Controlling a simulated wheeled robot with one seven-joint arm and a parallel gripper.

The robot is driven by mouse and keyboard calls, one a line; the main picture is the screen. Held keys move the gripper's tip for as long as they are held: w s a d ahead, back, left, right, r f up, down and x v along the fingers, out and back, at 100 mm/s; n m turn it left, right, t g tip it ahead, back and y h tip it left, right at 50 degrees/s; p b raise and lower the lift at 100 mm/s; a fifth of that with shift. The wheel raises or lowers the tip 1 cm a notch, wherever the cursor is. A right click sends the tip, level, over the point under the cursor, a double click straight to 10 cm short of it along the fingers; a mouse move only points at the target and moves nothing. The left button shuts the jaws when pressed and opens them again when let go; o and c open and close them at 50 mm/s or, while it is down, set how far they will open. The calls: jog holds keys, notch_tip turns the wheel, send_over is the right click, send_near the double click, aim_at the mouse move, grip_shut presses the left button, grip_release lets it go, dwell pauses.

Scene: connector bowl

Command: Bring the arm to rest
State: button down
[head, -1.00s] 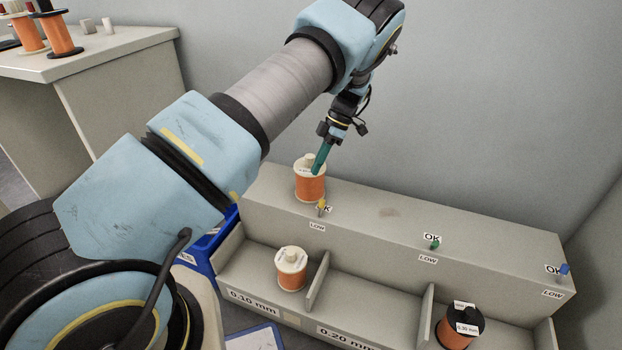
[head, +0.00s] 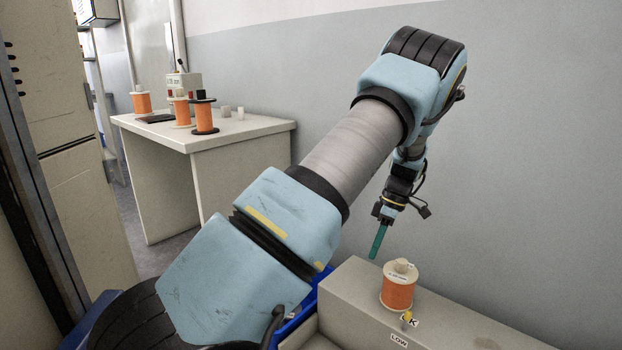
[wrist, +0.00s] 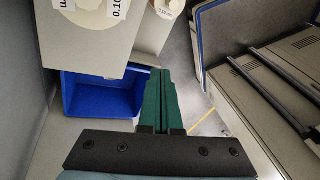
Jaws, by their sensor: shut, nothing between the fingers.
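My gripper (head: 377,243) has green fingers and hangs pointing down from my raised arm in the head view. It is just left of an orange spool with white ends (head: 397,287) on the grey rack's top ledge, and apart from it. In the wrist view the green fingers (wrist: 160,92) are shut together with nothing between them. Below them in that view are a blue bin (wrist: 100,94) and the floor.
The grey rack (head: 350,300) carries a small yellow lever by OK and LOW labels. A side table (head: 220,140) at the back left holds several spools and small blocks. A tall cabinet (head: 75,160) stands at the far left. The wall is close behind my arm.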

jog(key=s+a+r+m+h, duration=0.2)
jog(key=a+r+m, duration=0.15)
jog(key=a, duration=0.35)
jog(key=s+a+r+m+h, duration=0.1)
jog(key=s+a+r+m, duration=0.2)
jog(key=a, duration=0.5)
jog(key=s+a+r+m+t, duration=0.3)
jog(key=s+a+r+m, duration=0.4)
jog(key=s+a, duration=0.4)
notch_tip(320, 180, up, 22)
jog(key=p, duration=2.4)
jog(key=shift+s+d+m+h, duration=0.15)
jog(key=shift+d+m+h, duration=0.2)
jog(key=shift+d+h, duration=0.05)
